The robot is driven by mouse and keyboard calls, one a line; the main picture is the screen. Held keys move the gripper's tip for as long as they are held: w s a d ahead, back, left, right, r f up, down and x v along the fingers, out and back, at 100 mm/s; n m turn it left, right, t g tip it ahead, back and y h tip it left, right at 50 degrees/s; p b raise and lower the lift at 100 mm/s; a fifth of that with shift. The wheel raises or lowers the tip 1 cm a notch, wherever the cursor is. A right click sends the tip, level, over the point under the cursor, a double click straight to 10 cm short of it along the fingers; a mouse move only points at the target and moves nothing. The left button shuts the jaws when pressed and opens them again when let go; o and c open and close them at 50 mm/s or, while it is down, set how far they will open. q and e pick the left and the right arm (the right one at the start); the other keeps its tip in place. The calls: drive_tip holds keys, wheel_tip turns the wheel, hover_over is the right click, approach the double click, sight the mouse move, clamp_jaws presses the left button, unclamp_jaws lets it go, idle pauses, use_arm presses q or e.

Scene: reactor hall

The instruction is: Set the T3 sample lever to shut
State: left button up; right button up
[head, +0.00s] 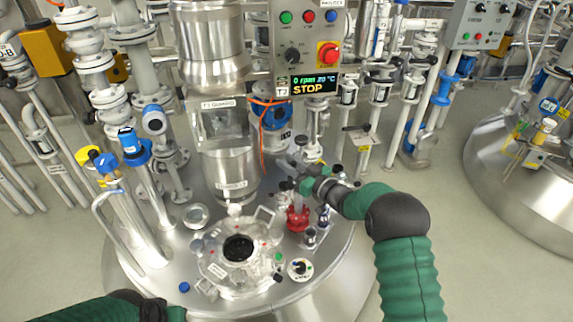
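The T3 reactor is the steel vessel in the middle of the head view, with its round lid (345,238) below the T3 control box (304,50). My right gripper (287,178) is over the right part of the lid, among small fittings behind a red valve part (297,218). Its fingers are small and overlap grey metal parts, so I cannot tell whether they are open or touch anything. I cannot make out the sample lever or its position for certain. My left arm shows at the bottom left edge; its gripper is out of view.
The control box display (308,85) reads 0 rpm, 20 °C and STOP. An open port (238,248) with a clear flange is at the lid's front. Pipes with blue-handled valves (134,147) stand at the left. A second vessel (520,170) is at the right, with bare floor between.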

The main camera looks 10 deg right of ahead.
drive_tip(key=shift+w+a, duration=0.25)
drive_tip(key=shift+w, duration=0.1)
clamp_jaws()
idle(1.2)
